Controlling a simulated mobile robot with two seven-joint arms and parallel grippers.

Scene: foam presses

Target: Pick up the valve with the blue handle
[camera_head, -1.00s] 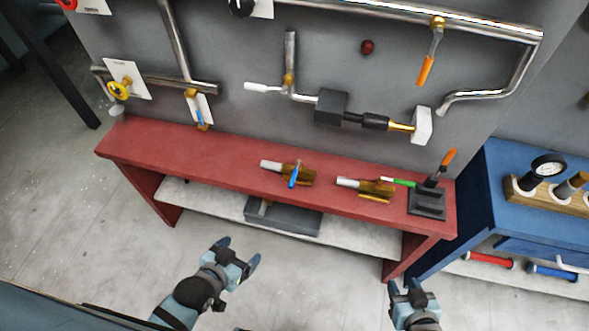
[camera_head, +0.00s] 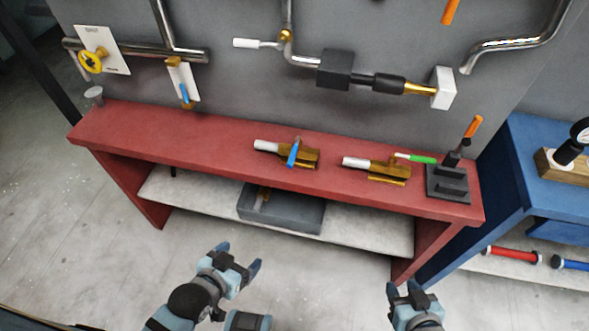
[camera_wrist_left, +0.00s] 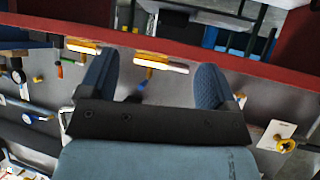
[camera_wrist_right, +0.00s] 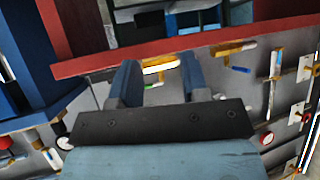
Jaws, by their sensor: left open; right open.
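The valve with the blue handle (camera_head: 312,159) lies on the red bench top. It has a brass body, a white pipe end and a blue lever (camera_head: 293,154). My left gripper (camera_head: 239,257) is open and empty, in front of and below the bench edge, apart from the valve. In the left wrist view the valve (camera_wrist_left: 152,59) shows beyond and between the open fingers. My right gripper (camera_head: 403,290) is open and empty, further right and also short of the bench. In the right wrist view the blue-handled valve (camera_wrist_right: 228,49) is right of the fingers.
A similar valve with a green handle (camera_head: 388,173) lies to the right, beside a dark stand (camera_head: 448,184) with an orange-tipped lever. The red bench (camera_head: 200,144) has a lower shelf with a grey bin (camera_head: 285,215). Pipes run along the wall behind. A blue bench (camera_head: 560,150) stands right.

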